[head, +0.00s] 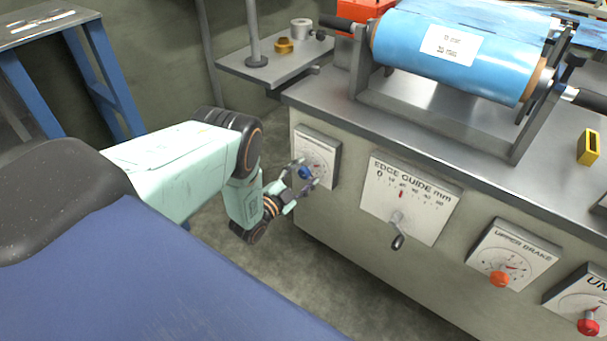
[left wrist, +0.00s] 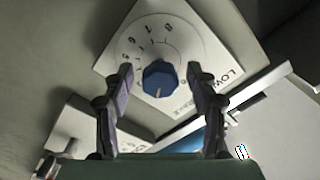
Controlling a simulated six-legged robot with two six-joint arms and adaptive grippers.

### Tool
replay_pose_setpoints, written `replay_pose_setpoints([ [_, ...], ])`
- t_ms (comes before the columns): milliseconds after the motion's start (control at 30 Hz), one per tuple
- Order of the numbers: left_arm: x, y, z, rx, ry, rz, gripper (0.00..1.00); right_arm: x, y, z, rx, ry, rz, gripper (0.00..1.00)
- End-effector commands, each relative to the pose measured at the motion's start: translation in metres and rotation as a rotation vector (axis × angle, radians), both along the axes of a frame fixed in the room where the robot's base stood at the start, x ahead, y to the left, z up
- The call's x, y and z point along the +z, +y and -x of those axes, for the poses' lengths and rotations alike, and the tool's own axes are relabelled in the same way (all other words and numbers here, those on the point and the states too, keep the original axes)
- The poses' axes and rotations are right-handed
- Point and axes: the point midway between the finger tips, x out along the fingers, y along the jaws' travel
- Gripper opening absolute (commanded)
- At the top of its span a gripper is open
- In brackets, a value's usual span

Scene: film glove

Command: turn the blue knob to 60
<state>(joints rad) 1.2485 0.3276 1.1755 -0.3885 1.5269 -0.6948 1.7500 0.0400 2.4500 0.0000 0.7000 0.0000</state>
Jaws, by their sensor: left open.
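The blue knob (head: 305,172) sits on a white dial plate (head: 318,148) on the left end of the machine's front. In the left wrist view the blue knob (left wrist: 160,79) is faceted, with a pale mark near its lower edge. Its dial plate (left wrist: 205,50) carries a ring of numbers, only partly readable, and lettering that starts "LOW". My left gripper (head: 301,178) is open in front of the knob. In the wrist view its two fingers (left wrist: 159,72) stand on either side of the knob, with gaps visible. I cannot tell how deep the fingertips reach. My right gripper is not in view.
To the right on the same front are the edge guide plate (head: 408,200) with a crank, the upper brake dial (head: 513,254) with an orange knob, and a red knob (head: 588,326). A blue film roll (head: 455,55) lies on top. A blue-legged table (head: 50,30) stands back left.

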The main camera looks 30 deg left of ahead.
Motion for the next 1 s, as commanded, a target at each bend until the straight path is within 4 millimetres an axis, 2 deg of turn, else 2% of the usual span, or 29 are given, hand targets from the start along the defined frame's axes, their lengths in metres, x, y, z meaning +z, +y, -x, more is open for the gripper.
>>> replay_pose_setpoints([
  [167,0.000,0.000,0.002,0.001,0.001,0.000,0.58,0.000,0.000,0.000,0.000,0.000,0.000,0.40],
  [267,-0.001,0.001,0.010,0.001,0.002,0.000,0.58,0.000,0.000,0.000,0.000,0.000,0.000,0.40],
  [700,-0.001,0.008,0.094,0.002,0.004,0.001,0.58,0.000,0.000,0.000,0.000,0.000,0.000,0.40],
  [833,-0.001,0.009,0.110,0.001,0.002,0.001,0.58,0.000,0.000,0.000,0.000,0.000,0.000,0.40],
  [1000,0.000,0.010,0.119,0.001,0.000,0.000,0.58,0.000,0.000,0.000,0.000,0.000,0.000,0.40],
])
